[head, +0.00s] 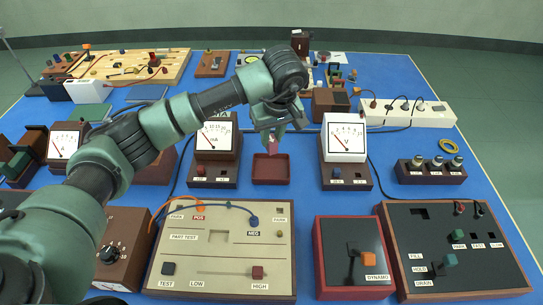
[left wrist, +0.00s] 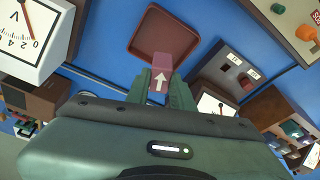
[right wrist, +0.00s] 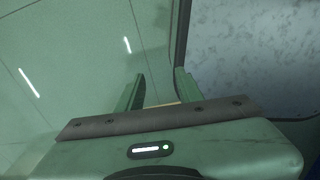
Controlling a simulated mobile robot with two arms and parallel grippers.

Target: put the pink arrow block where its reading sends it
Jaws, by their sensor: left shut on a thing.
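The pink arrow block (head: 272,146) is held between the fingers of my left gripper (head: 275,136), above a small dark red tray (head: 270,170) in the head view. In the left wrist view the block (left wrist: 161,75) shows a white arrow, and the empty tray (left wrist: 165,42) lies just beyond it. The beige test panel (head: 222,270) stands in front, with a PART TEST slot, POS and NEG plugs and a TEST button. A mA meter (head: 217,138) and another meter (head: 345,140) flank the tray. My right gripper (right wrist: 158,92) has its fingers apart with nothing seen between them.
A dynamo box (head: 352,258) and a box marked FILL, HOLD and DRAIN (head: 455,250) stand front right. A dial box (head: 120,250) stands front left. A white terminal strip (head: 410,112) and wooden boards (head: 130,68) lie farther back. Cables cross the blue bench.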

